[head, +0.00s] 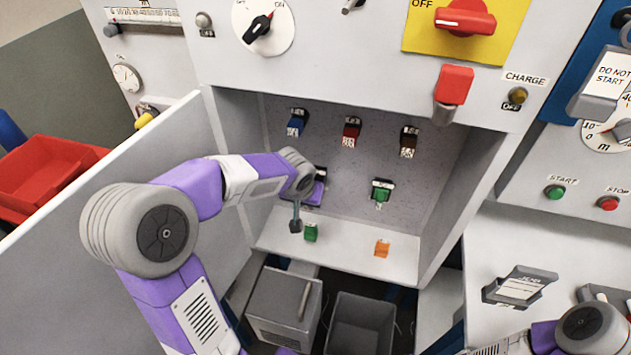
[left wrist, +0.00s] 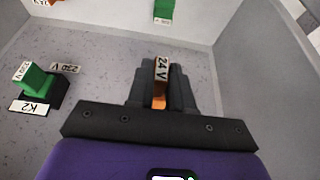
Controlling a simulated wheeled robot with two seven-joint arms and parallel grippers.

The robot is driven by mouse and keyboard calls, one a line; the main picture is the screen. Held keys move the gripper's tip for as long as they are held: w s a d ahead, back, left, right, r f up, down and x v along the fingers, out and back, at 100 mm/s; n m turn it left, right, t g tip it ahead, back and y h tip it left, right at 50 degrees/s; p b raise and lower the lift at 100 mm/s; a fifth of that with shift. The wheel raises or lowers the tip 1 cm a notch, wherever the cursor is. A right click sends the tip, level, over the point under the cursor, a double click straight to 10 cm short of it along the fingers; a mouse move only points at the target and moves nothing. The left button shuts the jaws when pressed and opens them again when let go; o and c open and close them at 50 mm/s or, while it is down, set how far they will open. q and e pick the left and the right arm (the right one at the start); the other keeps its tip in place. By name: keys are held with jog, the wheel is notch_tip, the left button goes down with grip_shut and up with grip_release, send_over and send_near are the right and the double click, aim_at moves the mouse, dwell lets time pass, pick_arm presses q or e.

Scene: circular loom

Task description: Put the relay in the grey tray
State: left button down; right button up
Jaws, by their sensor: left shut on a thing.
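My left gripper (head: 316,188) is at the back panel of the recess, left of the green relay in the K2 socket (head: 381,190). In the left wrist view its dark fingers (left wrist: 161,90) are shut on an orange relay (left wrist: 159,100) with a "24 V" label. In the head view my arm hides this relay. Whether it sits in a socket or is clear of it, I cannot tell. The grey tray (head: 388,308) stands below the shelf, open at the top and seemingly empty. My right gripper is out of view.
Blue (head: 296,124), red (head: 351,131) and brown (head: 409,141) relays are in the upper row. A green block (head: 311,232) and an orange block (head: 382,248) lie on the shelf (head: 345,257). A grey box with a handle (head: 284,305) stands left of the tray. Side walls bound the recess.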

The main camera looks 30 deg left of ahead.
pick_arm(q)
jog(key=s+d+b, duration=0.2)
jog(key=s, duration=0.6)
jog(key=shift+s+b, duration=0.3)
jog(key=shift+s, duration=0.05)
